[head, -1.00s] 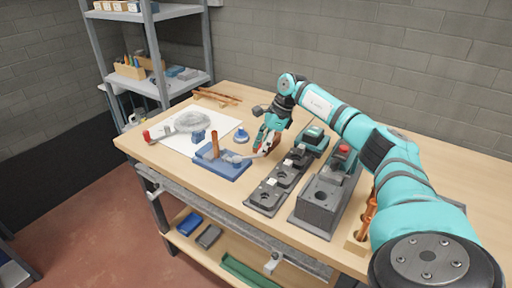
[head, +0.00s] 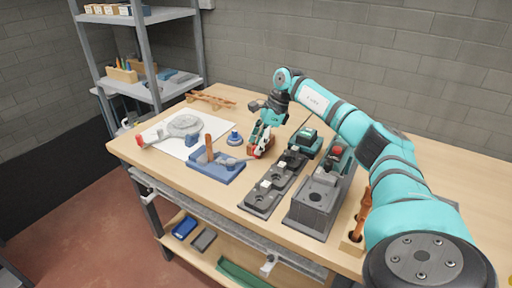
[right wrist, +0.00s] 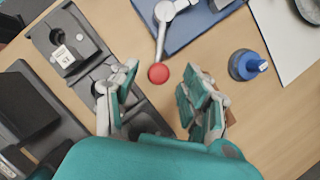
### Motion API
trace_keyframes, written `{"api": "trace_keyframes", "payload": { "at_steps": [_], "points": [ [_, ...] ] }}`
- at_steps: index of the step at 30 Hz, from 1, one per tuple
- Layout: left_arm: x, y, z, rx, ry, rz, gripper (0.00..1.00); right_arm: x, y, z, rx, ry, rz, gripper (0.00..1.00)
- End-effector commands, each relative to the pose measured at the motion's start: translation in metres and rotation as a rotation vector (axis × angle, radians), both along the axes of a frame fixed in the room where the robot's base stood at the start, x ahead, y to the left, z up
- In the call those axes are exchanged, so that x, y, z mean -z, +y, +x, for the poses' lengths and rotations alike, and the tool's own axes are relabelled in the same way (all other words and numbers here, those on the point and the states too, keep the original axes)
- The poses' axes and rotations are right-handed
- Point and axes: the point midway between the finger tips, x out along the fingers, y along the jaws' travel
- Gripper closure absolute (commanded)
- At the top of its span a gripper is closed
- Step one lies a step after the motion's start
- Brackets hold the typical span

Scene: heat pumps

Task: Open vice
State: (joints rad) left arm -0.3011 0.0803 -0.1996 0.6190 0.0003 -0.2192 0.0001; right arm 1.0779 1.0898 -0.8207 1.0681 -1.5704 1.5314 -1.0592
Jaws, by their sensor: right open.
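The vice (head: 230,172) is a blue block on the bench with a copper-coloured pipe (head: 209,148) standing upright at it. Its grey lever (right wrist: 163,35) ends in a red ball (right wrist: 158,73) and reaches toward my right gripper (head: 259,148). In the right wrist view, my right gripper (right wrist: 159,82) is open, with the red ball between its fingertips, in line with the gap. I cannot tell whether either finger touches it. Part of the blue vice base (right wrist: 205,28) shows at the top there. My left gripper is not in view.
A grey fixture strip (head: 262,198) and a grey box-shaped station (head: 318,205) stand right of the vice. A blue round piece (head: 234,139) stands behind it. A white sheet (head: 165,140) lies to the left. Copper pipes (head: 210,100) lie at the back.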

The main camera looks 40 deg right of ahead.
Motion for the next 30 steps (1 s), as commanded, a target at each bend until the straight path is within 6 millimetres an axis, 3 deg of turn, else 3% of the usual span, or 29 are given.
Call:
{"api": "trace_keyframes", "payload": {
  "at_steps": [6, 13, 18, 30],
  "points": [
    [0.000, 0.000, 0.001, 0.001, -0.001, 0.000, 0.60, -0.046, -0.016, -0.010, 0.003, -0.005, -0.001, 0.53],
    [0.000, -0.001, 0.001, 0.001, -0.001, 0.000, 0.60, -0.081, -0.028, -0.019, 0.002, -0.004, 0.000, 0.53],
    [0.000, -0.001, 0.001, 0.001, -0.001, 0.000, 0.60, -0.090, -0.031, -0.022, 0.001, -0.002, 0.000, 0.53],
    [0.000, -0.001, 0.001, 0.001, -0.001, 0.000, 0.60, -0.091, -0.031, -0.022, 0.002, -0.002, 0.000, 0.53]
  ]
}}
